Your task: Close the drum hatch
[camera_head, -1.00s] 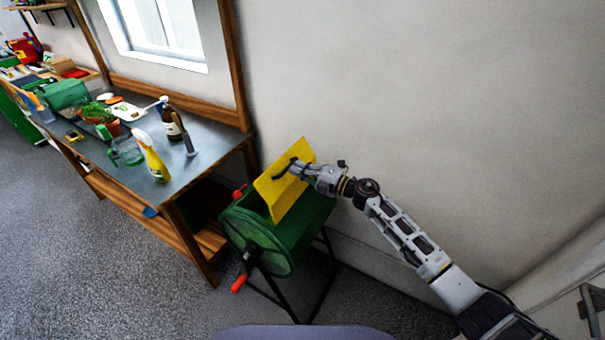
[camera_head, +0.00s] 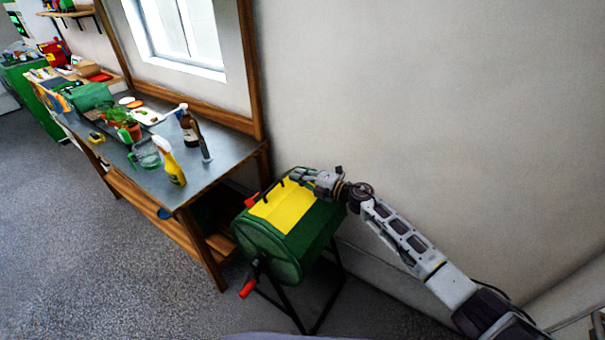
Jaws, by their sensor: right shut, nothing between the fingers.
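The green drum (camera_head: 272,252) stands on a dark metal frame beside the workbench. Its yellow hatch (camera_head: 284,208) lies down over the opening, about flush with the drum's curved top. A dark handle (camera_head: 281,181) shows at the hatch's far edge. My right gripper (camera_head: 298,176) is shut and empty, at the far right corner of the hatch, just above or touching it; I cannot tell which. My left gripper is not in view.
The workbench (camera_head: 226,163) left of the drum holds a yellow spray bottle (camera_head: 170,166), a brown bottle (camera_head: 189,130) and potted plants. A red crank handle (camera_head: 248,289) sticks out at the drum's front. The wall is close behind the drum.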

